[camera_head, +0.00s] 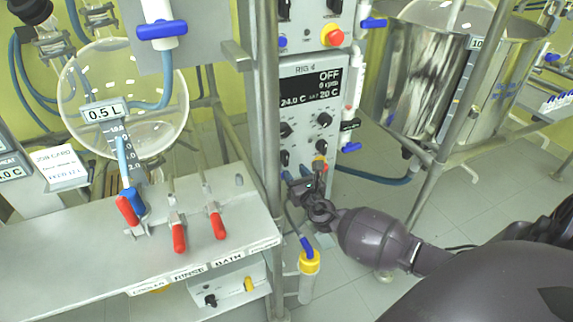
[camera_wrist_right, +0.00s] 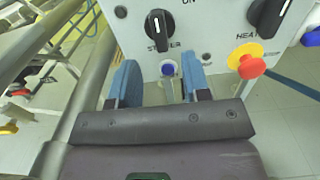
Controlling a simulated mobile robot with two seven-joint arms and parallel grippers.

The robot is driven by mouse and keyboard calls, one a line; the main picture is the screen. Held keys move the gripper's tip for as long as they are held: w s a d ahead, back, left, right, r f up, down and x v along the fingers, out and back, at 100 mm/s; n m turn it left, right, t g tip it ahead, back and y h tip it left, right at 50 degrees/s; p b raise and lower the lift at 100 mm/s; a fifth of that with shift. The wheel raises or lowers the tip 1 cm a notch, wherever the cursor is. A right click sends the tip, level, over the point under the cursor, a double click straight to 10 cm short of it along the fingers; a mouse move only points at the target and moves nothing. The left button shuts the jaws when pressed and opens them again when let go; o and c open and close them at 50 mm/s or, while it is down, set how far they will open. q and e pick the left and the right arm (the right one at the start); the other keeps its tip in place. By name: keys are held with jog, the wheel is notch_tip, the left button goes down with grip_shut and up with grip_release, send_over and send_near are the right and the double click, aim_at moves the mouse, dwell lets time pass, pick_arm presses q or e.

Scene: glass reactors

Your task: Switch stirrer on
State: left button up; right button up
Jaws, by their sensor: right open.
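The RIG 4 control box (camera_head: 308,75) stands right of the grey post, and its display (camera_head: 309,90) reads OFF. In the right wrist view, the black stirrer knob (camera_wrist_right: 159,30) is on the panel just above and beyond my fingertips; its white mark looks near upright. A small blue button (camera_wrist_right: 168,68) shows between the fingers. My right gripper (camera_wrist_right: 161,80) is open, with its two blue fingers apart and nothing held. In the head view, the right gripper (camera_head: 308,187) is at the low front of the box. My left gripper is out of view.
A black heater knob (camera_wrist_right: 270,14) and a red button on a yellow base (camera_wrist_right: 247,60) are right of the fingers. A grey post (camera_head: 265,120) stands left of the box. Red-handled valves (camera_head: 178,235) are on the bench, and a yellow-capped tube (camera_head: 308,270) hangs below the gripper.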

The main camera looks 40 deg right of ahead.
aim_at(287, 162)
jog(key=b+x, duration=0.1)
jog(key=x, duration=0.3)
jog(key=shift+w+d+f, duration=0.15)
jog(key=shift+w, duration=0.25)
jog(key=shift+w+d, duration=0.1)
jog(key=shift+w, duration=0.45)
jog(key=shift+c, duration=0.2)
grip_shut()
